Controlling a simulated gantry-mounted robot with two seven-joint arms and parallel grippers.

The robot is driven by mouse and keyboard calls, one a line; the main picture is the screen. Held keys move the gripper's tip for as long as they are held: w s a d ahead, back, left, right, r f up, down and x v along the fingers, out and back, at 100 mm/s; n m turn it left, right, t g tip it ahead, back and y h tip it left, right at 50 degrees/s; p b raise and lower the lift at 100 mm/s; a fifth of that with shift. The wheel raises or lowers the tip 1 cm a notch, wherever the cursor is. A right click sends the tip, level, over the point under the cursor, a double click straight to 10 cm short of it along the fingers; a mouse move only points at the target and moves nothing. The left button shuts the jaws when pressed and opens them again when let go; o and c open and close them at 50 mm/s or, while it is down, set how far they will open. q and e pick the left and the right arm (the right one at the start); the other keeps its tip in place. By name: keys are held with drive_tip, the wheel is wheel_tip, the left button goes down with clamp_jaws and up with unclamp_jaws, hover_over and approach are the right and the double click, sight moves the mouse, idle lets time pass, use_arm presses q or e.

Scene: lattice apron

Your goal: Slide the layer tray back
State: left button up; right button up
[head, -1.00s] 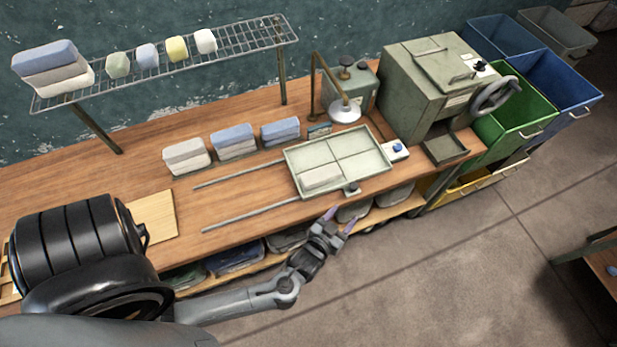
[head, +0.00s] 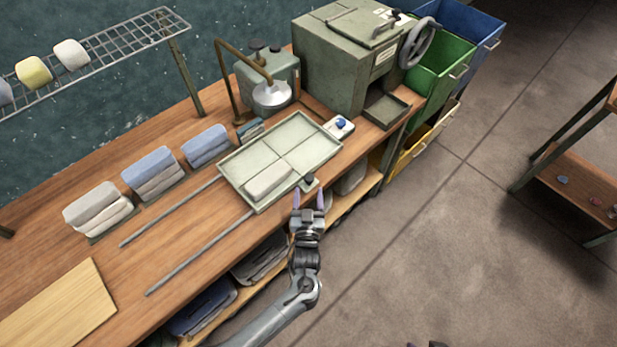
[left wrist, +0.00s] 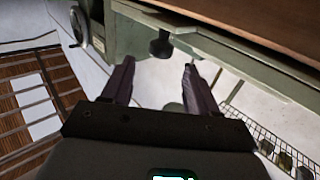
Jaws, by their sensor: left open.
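The layer tray (head: 319,149) is a pale green, shallow tray with dividers, at the right end of two grey rails on the bench. A dark knob (head: 309,182) sticks out from the tray's front edge. My left gripper (head: 309,198) is open and empty just in front of this knob, fingers pointing at it. In the left wrist view the knob (left wrist: 160,46) stands just beyond and between the open fingertips (left wrist: 157,66), not gripped.
The rails (head: 200,252) run left over clear wood. A shelf under the bench holds folded dark items (head: 262,258).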

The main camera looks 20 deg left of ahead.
sight(309, 181)
use_arm(q)
drive_tip(key=x, duration=0.7)
drive_tip(key=shift+b, duration=0.3)
drive_tip(key=shift+c, duration=0.3)
clamp_jaws()
